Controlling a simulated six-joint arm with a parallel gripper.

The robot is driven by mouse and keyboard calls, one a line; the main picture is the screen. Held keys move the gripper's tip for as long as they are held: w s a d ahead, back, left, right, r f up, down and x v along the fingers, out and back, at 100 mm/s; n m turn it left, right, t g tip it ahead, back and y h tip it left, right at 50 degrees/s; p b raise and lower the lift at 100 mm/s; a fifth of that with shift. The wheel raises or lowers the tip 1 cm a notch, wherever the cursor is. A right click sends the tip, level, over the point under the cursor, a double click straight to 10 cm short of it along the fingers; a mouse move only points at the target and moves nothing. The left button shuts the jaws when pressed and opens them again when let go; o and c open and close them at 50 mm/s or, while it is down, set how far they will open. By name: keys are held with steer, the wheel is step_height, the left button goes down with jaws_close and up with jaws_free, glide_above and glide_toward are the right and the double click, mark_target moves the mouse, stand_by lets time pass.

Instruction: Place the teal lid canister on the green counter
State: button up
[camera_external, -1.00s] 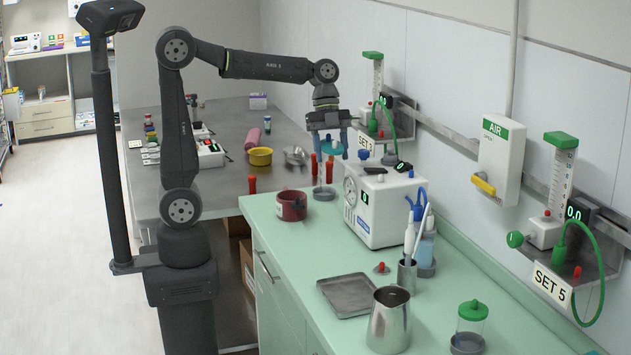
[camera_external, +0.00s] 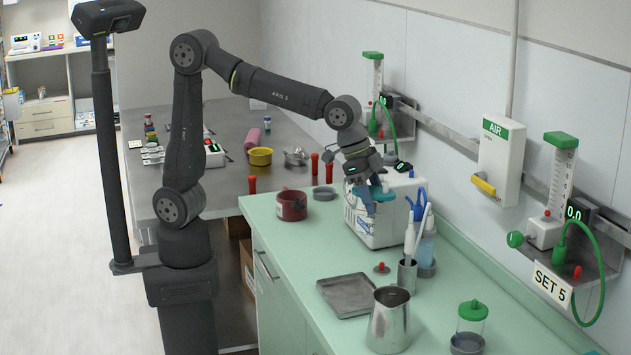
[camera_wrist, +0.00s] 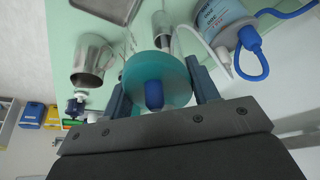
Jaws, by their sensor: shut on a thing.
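My gripper (camera_external: 367,200) is shut on the teal lid (camera_wrist: 180,90) of the canister. The lid is a round teal disc with a blue knob, between the two fingers in the wrist view. It also shows as a small teal patch in the external view (camera_external: 361,190). The gripper holds it in the air, tilted, in front of the white device on the counter. The green counter (camera_external: 275,235) lies below and in front of the gripper.
The counter holds a dark red pot (camera_external: 291,206), a grey round dish (camera_external: 324,194), a white device (camera_external: 388,225), a grey tray (camera_external: 346,295), a steel pitcher (camera_external: 389,325), a cup with tools (camera_external: 407,275) and a green-lidded jar (camera_external: 470,325). Bare counter lies between pot and tray.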

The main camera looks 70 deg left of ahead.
steer(key=shift+n, duration=0.3)
steer(key=d, duration=0.4)
steer(key=s+d, duration=0.1)
steer(key=d, duration=0.2)
steer(key=shift+s+d+r, duration=0.1)
steer(key=shift+r, duration=0.15)
steer(key=w+d+f+n+t+y, duration=0.1)
steer(key=w+d+f+n+y, duration=0.25)
steer(key=w+d+n, duration=0.7)
steer(key=w+f+m, duration=0.2)
steer(key=w+f, duration=0.2)
steer(key=f, duration=0.6)
steer(key=shift+d, duration=0.2)
steer(key=shift+m+h, duration=0.25)
steer(key=o, duration=1.1)
steer(key=shift+f, duration=0.1)
steer(key=v, duration=1.2)
steer(key=shift+s, duration=0.25)
